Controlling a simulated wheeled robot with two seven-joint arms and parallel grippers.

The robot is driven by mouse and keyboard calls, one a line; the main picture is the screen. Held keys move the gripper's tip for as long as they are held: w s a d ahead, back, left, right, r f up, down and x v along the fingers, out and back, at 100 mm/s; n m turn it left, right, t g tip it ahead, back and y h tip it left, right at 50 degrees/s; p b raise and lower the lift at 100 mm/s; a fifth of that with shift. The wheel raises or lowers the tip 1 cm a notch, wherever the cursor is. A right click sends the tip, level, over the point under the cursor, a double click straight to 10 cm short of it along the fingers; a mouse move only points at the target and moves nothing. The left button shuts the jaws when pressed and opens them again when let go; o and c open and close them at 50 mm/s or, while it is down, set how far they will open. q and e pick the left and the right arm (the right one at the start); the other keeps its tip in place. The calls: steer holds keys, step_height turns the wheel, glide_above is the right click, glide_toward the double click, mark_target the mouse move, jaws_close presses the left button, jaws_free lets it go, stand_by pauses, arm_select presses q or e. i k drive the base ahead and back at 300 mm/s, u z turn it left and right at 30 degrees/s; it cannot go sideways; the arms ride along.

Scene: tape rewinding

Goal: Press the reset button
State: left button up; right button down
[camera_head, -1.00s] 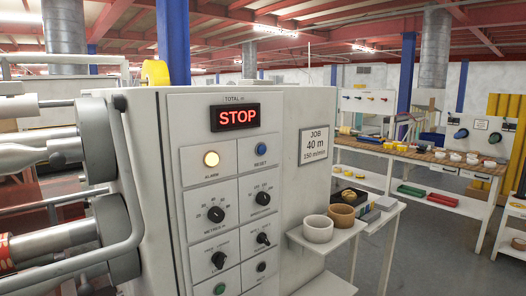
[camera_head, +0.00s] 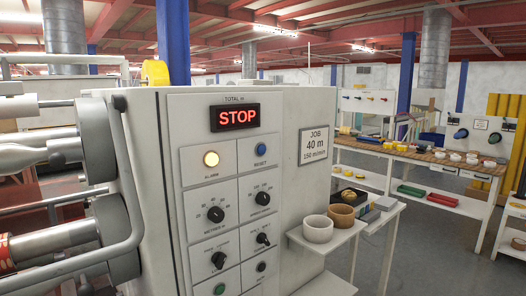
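The reset button (camera_head: 261,149) is a round blue button at the upper right of the white control panel (camera_head: 186,141), with the label RESET under it. The red display (camera_head: 236,118) above it reads STOP. Several black knobs and a green button (camera_head: 219,289) sit lower on the panel. Nothing covers the reset button. Neither of my grippers is in view.
A job card (camera_head: 314,144) reading 40 m hangs on the machine's right side. A small white shelf (camera_head: 312,244) with tape rolls (camera_head: 318,229) juts out below it. Metal rollers and a bent grey tube (camera_head: 128,190) stand left of the panel. A workbench stands at the back right.

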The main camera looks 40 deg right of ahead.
mark_target(261, 150)
steer(key=z, duration=1.55)
steer(key=i, duration=0.75)
steer(key=u, duration=1.05)
